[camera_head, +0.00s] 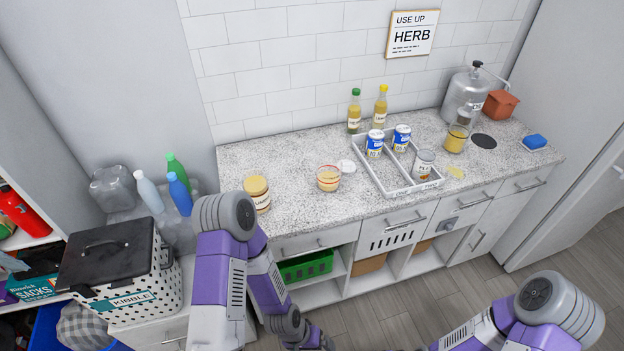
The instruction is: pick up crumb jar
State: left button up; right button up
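I cannot read a crumb label on any jar. A tan jar with a yellowish lid and a pale label (257,194) stands upright at the left front of the speckled counter (300,220). A clear open jar of pale contents with a red band (329,178) stands to its right, beside a white round lid (346,166). A glass jar with a yellowish filling (456,139) stands farther right. A labelled jar (424,163) stands in the white tray (400,190). My arms show low in the view, short of the counter jars; both grippers are out of view.
The tray also holds two blue-and-white cans (375,143). Two bottles (354,112) stand behind it. A metal canister (464,97), terracotta box (500,104) and blue sponge (535,142) are at right. A kibble bin (120,270) stands at left.

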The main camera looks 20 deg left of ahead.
aim_at(255, 181)
jog(key=u, duration=0.55)
jog(key=k, duration=0.65)
jog(key=u, duration=1.15)
jog(key=i, duration=1.4)
jog(key=z, duration=0.4)
